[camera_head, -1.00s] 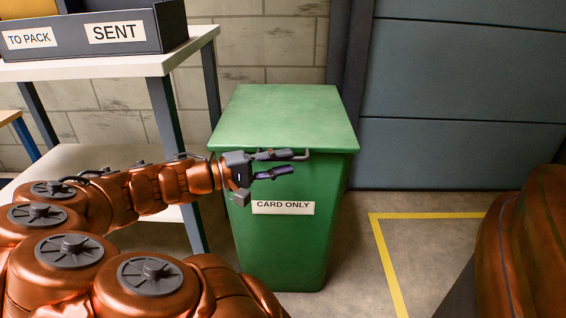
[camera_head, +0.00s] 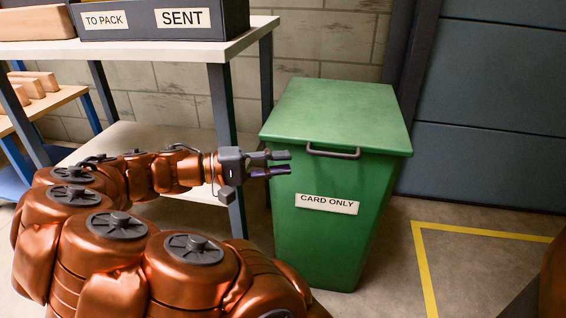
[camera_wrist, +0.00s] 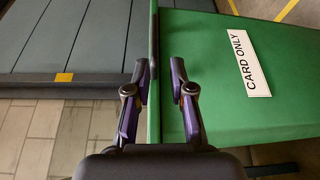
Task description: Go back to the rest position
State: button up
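My gripper (camera_head: 279,164) is open and empty in the head view, with its two fingers apart and pointing right. It stands in front of the left side of the green bin (camera_head: 335,225), below lid height. The bin's green lid (camera_head: 335,110) is closed, with a dark handle (camera_head: 333,153) at its front edge. In the wrist view my gripper (camera_wrist: 160,72) shows its fingers spread, with the edge of the green bin (camera_wrist: 215,105) behind them. I cannot tell from these views whether a finger touches the bin.
A shelf table (camera_head: 150,48) stands at the left with a dark tray (camera_head: 225,14) labelled TO PACK and SENT. Wooden blocks (camera_head: 35,82) lie on a low bench behind it. A yellow floor line (camera_head: 424,270) marks clear floor right of the bin.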

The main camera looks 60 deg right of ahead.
dwell(0.4)
jog(key=s+a+r+n+t+y+p, duration=0.1)
jog(key=s+a+r+t+y+p, duration=0.15)
jog(key=r+p, duration=0.6)
jog(key=s+a+r+n+t+y+p, duration=0.15)
jog(key=s+a+r+y+p, duration=0.35)
jog(key=p, duration=0.7)
jog(key=a+r+n+t+y+p, duration=0.5)
jog(key=a+r+p, duration=1.5)
jog(key=p, duration=0.7)
jog(key=shift+s+a+r+n+t+p, duration=0.15)
jog(key=shift+s+r+n+t+p, duration=0.25)
jog(key=shift+r+t, duration=0.35)
